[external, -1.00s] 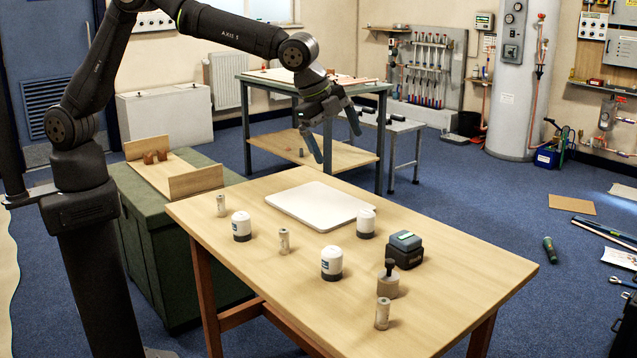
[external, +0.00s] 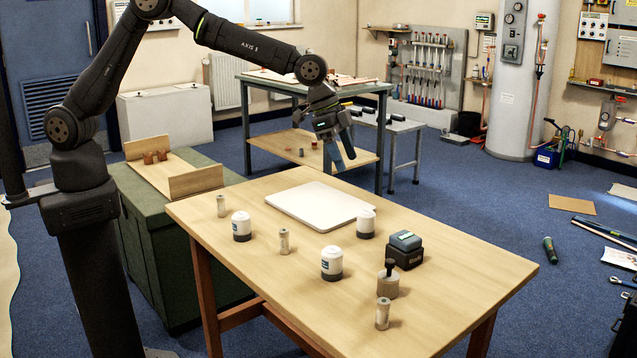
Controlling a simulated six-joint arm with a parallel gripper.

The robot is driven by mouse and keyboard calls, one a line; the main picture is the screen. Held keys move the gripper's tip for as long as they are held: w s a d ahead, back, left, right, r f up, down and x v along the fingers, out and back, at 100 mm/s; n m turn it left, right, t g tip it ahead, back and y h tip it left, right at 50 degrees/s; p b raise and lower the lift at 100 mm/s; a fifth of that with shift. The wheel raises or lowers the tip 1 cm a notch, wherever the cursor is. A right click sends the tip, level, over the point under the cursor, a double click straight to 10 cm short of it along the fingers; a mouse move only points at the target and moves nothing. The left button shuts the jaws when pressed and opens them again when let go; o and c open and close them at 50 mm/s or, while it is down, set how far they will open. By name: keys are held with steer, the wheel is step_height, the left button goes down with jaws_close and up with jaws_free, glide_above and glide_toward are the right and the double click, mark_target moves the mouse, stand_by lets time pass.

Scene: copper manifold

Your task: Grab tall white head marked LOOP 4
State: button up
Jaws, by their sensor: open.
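Three white rounded heads with dark bases stand upright on the wooden table (external: 455,285). One head (external: 242,224) is at the left, one (external: 332,260) is near the middle front, and one (external: 366,222) is by the right corner of the white board. Blue marks show on the left and front heads, but they are too small to read, so I cannot tell which is LOOP 4. My gripper (external: 345,164) is open and empty, pointing down in the air in line with the table's back edge, apart from all the heads.
A flat white board (external: 320,206) lies at the table's back. Small pale cylinders stand at the left (external: 221,206), middle (external: 284,241) and front (external: 382,314). A dark block (external: 404,252) and a beige piece with a black knob (external: 388,284) stand at the right. The front left is bare.

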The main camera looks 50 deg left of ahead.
mark_target(366, 212)
steer(key=x, duration=1.7)
steer(key=shift+d+f, duration=0.15)
steer(key=shift+f, duration=0.1)
steer(key=c, duration=1.1)
steer(key=shift+r, duration=0.1)
